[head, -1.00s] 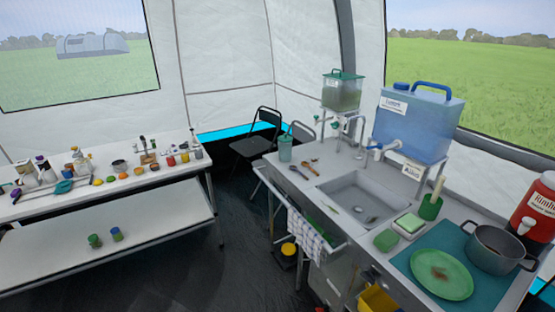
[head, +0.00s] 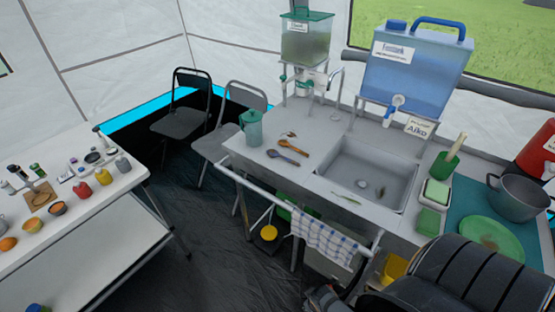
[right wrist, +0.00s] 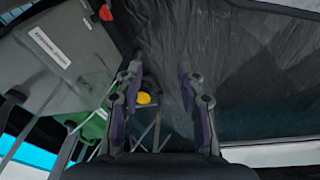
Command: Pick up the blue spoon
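The blue spoon (head: 283,158) looks dark grey-blue and lies flat on the counter, left of the sink. An orange-brown spoon (head: 294,146) lies just behind it. My right gripper (right wrist: 158,76) is open and empty in the right wrist view, its fingers apart above the dark floor and a yellow round object (right wrist: 143,98). The spoon does not show in that view. My right arm fills the lower right of the head view. My left gripper is not in view.
A green cup (head: 251,129) stands left of the spoons. The sink (head: 370,175) is to their right. A white rail (head: 270,200) with a checked towel (head: 322,240) runs along the counter front. Folding chairs (head: 225,135) stand behind left. Dark floor lies between counter and table (head: 60,250).

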